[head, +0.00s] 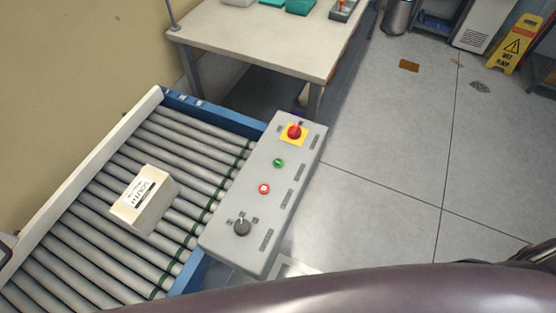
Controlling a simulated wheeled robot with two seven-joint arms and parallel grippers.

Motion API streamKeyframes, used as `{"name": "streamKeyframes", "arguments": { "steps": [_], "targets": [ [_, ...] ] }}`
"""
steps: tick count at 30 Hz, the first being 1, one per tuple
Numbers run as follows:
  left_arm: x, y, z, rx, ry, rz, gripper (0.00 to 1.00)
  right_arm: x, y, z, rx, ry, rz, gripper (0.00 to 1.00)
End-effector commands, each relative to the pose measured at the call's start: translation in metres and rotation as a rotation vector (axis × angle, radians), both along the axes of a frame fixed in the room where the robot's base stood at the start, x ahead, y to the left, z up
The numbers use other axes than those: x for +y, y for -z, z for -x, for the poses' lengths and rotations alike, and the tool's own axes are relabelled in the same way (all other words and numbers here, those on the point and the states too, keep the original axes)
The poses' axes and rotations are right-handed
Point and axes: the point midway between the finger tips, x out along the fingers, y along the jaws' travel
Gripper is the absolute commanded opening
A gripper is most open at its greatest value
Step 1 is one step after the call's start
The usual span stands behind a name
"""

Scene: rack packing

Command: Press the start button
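A grey control panel (257,213) is mounted along the right side of the roller conveyor. On it, from far to near, are a red emergency knob (294,131) on a yellow plate, a green button (278,163), a red button (264,188) with a pale centre, and a dark rotary knob (242,227). The green button looks like the start button; its marking is too small to read. Nothing touches or covers the buttons. Neither of my grippers shows in the head view.
A roller conveyor (90,236) with blue side rails carries a white labelled box (145,200). A pale table (262,38) stands behind it. A yellow wet-floor sign (514,43) and a metal bin (397,17) are at the back right. The grey floor right of the panel is mostly clear.

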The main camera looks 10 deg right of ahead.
Motion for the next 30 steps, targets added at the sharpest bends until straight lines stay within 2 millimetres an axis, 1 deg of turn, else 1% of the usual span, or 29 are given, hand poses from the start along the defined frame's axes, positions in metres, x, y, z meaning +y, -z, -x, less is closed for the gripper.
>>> {"name": "streamKeyframes", "arguments": {
  "steps": [1, 9, 30],
  "targets": [
    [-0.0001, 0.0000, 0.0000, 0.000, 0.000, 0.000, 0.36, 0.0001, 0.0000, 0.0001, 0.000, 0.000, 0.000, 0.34],
    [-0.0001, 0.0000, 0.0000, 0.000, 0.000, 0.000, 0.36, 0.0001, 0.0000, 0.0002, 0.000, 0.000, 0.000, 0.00],
    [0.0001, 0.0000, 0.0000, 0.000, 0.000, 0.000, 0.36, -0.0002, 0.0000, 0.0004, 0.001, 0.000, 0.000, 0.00]
  ]
}}
